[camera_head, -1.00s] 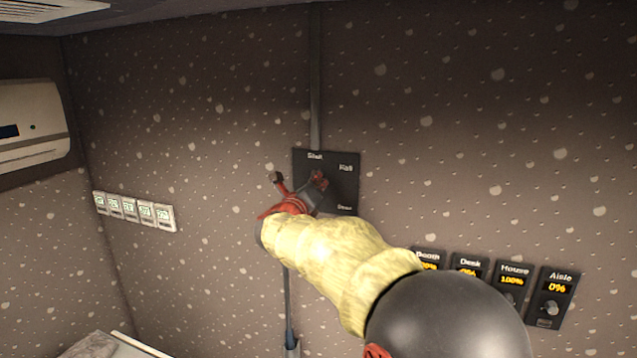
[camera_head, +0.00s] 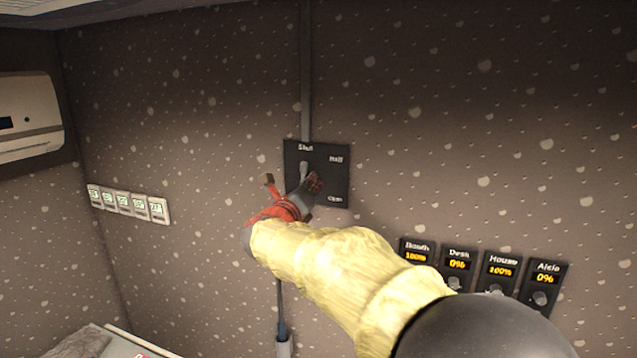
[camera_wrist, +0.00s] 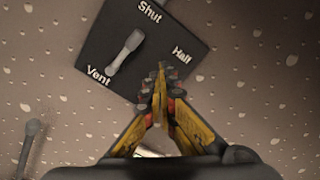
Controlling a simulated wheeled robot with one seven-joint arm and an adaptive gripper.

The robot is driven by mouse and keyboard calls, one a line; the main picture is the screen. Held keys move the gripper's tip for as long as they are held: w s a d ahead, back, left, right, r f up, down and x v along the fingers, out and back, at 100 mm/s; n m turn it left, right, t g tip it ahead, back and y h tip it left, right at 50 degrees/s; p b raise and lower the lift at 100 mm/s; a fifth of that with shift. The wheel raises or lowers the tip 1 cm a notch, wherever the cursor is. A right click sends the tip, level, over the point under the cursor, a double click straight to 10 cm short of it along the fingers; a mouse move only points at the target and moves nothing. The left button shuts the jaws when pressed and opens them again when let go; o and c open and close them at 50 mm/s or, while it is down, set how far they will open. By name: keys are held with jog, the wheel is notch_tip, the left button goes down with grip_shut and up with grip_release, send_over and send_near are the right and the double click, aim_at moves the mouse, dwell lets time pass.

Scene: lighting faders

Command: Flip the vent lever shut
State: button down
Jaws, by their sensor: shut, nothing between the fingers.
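The vent lever (camera_wrist: 125,52) is a short grey handle on a dark square plate (camera_wrist: 96,38), marked Shut, Half and Vent in the wrist view. Its free end points up toward the Shut label. In the head view the plate (camera_head: 339,176) is on the wall, and the lever's light tip (camera_head: 304,167) shows just under Shut, its lower part hidden by my gripper. My gripper (camera_wrist: 161,76) has its fingertips together and empty, in front of the plate's edge near Half. In the wrist view it appears apart from the lever, to its right.
Fader panels Booth, Desk, House and Aisle (camera_head: 541,286) are on the wall at lower right. Several small white panels (camera_head: 130,204) are at left, below a white wall unit (camera_head: 27,117). A conduit (camera_head: 306,70) runs above the plate.

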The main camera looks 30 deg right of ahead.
jog(key=v, duration=0.3)
jog(key=b+v, duration=0.1)
jog(key=v, duration=0.1)
jog(key=shift+s+d+r, duration=0.1)
jog(key=shift+s+r, duration=0.15)
jog(key=shift+s, duration=0.35)
jog(key=shift+w, duration=0.1)
